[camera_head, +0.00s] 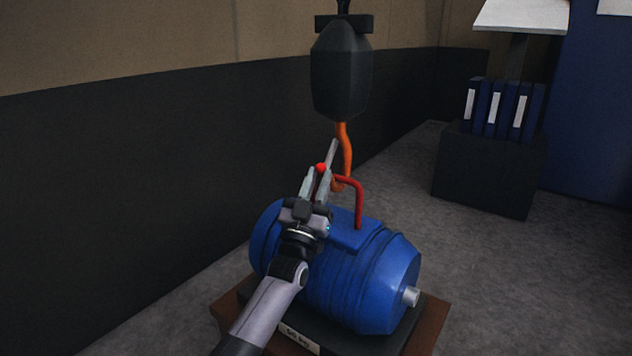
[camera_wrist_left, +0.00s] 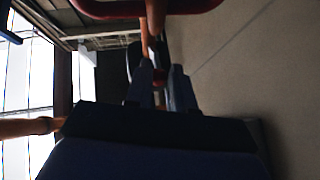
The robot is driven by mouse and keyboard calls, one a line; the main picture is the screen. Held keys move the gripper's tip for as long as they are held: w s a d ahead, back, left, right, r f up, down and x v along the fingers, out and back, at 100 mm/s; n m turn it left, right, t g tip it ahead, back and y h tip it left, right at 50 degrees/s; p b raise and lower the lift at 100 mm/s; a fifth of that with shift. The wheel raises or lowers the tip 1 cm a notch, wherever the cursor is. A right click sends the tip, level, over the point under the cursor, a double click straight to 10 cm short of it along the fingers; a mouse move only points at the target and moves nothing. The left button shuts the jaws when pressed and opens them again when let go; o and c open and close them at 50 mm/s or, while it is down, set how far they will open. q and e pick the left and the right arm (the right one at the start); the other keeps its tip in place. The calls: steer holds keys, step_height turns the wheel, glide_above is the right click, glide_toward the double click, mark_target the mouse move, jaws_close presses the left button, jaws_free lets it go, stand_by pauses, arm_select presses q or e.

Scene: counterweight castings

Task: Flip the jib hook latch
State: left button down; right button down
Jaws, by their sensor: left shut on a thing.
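The orange jib hook (camera_head: 346,150) hangs below a dark hook block (camera_head: 341,75). Its lower end meets the red lifting loop (camera_head: 358,200) on top of the blue casting (camera_head: 365,275). A slim grey latch (camera_head: 333,152) with a red knob (camera_head: 321,167) sits at the left of the hook, tilted. My left gripper (camera_head: 319,178) is shut on the red knob, and its fingers hide part of the latch. My right gripper is not visible.
The casting lies on a dark base with a brown edge (camera_head: 428,325) and a label plate (camera_head: 299,340). A dark wall (camera_head: 130,200) runs behind at left. A dark cabinet (camera_head: 488,172) with blue binders (camera_head: 495,108) stands back right. Open floor (camera_head: 540,280) lies at the right.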

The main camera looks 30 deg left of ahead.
arm_select(q)
steer(key=shift+w+f, duration=0.25)
steer(key=shift+w, duration=0.05)
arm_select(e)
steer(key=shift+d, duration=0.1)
arm_select(q)
steer(key=c, duration=1)
jaws_free()
steer(key=shift+d, duration=0.1)
steer(key=p+v, duration=0.1)
steer(key=v, duration=0.6)
steer(key=shift+p, duration=0.35)
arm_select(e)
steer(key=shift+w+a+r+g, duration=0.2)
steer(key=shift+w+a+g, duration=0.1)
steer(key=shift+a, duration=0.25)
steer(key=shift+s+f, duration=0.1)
